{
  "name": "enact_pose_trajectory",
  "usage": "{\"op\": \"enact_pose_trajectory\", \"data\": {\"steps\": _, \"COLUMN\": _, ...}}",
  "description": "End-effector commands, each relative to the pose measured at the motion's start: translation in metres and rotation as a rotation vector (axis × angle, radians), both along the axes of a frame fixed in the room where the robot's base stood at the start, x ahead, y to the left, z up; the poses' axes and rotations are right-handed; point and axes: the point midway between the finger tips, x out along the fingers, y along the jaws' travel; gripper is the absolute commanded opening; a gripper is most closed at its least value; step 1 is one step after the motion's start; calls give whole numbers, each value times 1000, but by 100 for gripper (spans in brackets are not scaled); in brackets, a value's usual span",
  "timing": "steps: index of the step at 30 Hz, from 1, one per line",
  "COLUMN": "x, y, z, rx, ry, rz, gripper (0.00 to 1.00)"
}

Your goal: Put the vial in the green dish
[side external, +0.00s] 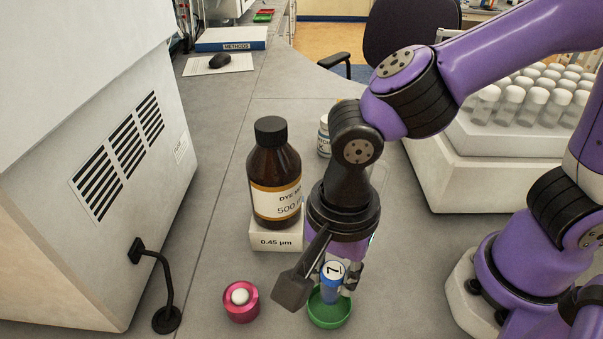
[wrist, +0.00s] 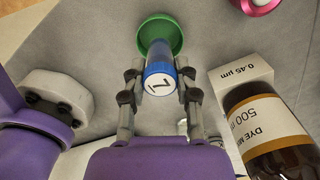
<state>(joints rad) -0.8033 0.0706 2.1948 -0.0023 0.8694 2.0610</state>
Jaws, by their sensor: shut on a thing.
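The vial (side external: 331,288) has a blue cap with a white top marked with a dark character; in the wrist view the vial (wrist: 159,81) sits between my fingers. My gripper (side external: 326,279) is shut on it. The green dish (side external: 330,315) is on the bench, directly below the vial in the side view. In the wrist view the green dish (wrist: 160,27) lies just beyond the cap, partly covered by the vial. I cannot tell whether the vial's lower end touches the dish.
A pink dish (side external: 241,309) holding a white round thing stands left of the green dish. A brown dye bottle (side external: 273,178) stands on a white box (side external: 276,239) behind. A rack of capped vials (side external: 482,129) is at the right. A large white machine (side external: 95,180) fills the left.

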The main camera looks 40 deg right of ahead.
Motion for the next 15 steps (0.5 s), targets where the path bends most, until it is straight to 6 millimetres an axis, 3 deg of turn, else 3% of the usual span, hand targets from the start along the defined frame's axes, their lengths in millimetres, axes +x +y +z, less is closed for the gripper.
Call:
{"op": "enact_pose_trajectory", "data": {"steps": 6, "x": -1, "y": -1, "z": -32, "rx": -2, "ry": 3, "rz": -1, "gripper": 1}}
{"op": "enact_pose_trajectory", "data": {"steps": 15, "x": 0, "y": 0, "z": -34, "rx": 1, "ry": 0, "rz": -1, "gripper": 1}}
